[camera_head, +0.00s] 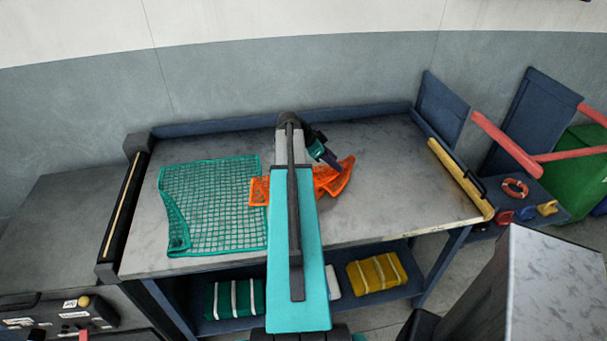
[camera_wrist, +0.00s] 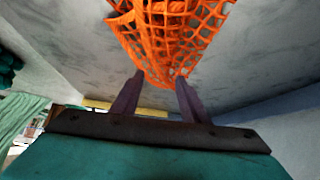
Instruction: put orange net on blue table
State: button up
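The orange net (camera_head: 332,178) lies crumpled on the grey top of the blue-framed table (camera_head: 375,140), partly hidden behind my arm. Its right part looks raised into a fold. My gripper (camera_head: 328,156) is over the table at the net's far edge. In the wrist view the orange net (camera_wrist: 168,35) narrows towards my gripper (camera_wrist: 159,82). The two dark fingers are apart, with the net's edge at and between their tips. Whether the fingers press on the net is not clear.
A green net (camera_head: 215,205) lies flat on the table's left side. Folded green (camera_head: 235,298) and yellow (camera_head: 377,273) nets are on the lower shelf. A yellow roller (camera_head: 460,180) edges the table's right. A grey bench (camera_head: 70,225) stands left. Blue boards with red arms stand right.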

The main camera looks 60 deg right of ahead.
jog(key=shift+o, duration=0.7)
jog(key=shift+w+a+r, duration=0.15)
jog(key=shift+w+r, duration=0.1)
jog(key=shift+r, duration=0.05)
jog(key=b+v, duration=0.3)
jog(key=v, duration=1)
jog(key=shift+b, duration=0.4)
jog(key=shift+s, duration=0.1)
